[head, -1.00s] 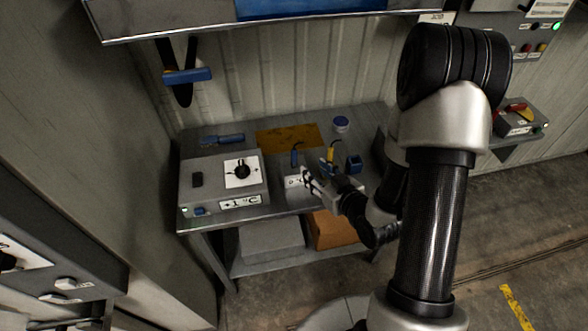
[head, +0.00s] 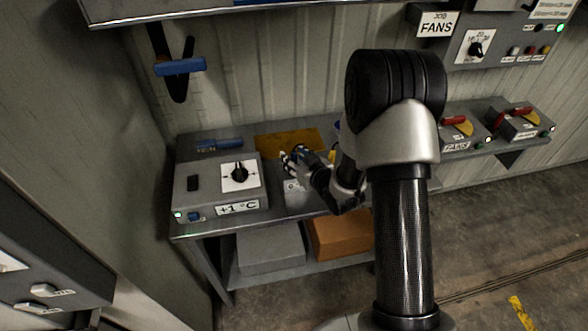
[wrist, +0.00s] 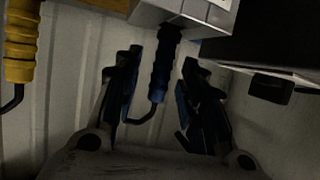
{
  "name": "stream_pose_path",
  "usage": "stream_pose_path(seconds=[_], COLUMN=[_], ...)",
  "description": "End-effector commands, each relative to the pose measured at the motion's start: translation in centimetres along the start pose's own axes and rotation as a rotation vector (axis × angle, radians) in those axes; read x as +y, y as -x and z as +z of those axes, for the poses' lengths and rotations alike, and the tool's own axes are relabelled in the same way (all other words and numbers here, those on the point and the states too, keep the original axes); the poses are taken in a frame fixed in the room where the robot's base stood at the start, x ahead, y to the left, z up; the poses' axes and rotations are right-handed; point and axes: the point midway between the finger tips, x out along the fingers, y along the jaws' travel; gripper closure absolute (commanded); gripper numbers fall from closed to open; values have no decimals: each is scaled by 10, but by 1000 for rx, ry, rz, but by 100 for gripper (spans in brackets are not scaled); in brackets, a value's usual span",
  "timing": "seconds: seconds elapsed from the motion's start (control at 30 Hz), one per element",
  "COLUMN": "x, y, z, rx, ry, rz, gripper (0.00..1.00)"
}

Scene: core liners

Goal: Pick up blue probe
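The blue probe (wrist: 162,72) shows in the wrist view as a ribbed blue handle with a dark bent cable, fixed at one end to a pale block (wrist: 190,12). My gripper (wrist: 163,62) is open, with one finger on each side of the probe and visible gaps between. In the head view my gripper (head: 288,162) is over the bench by the small labelled block, and it largely hides the blue probe there. The yellow probe (wrist: 21,40) is at the left edge of the wrist view, outside the fingers.
A grey box (head: 220,185) with a dial and a "+1 °C" label stands left on the bench. A blue tool (head: 220,144) lies behind it. A yellow-brown mat (head: 275,145) lies at the back. A dark box (wrist: 265,45) is close on the right in the wrist view.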

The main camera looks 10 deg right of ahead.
Motion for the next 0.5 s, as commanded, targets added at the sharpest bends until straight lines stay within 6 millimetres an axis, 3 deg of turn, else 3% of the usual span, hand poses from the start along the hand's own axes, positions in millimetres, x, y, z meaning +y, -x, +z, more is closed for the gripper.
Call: stream_pose_path(seconds=[0.1, 0.33, 0.5], x=[0, 0, 0], y=[-10, -10, -10], z=[0, 0, 0], rx=[0, 0, 0], ry=[0, 0, 0], rz=[1, 1, 1], gripper=[62, 62, 74])
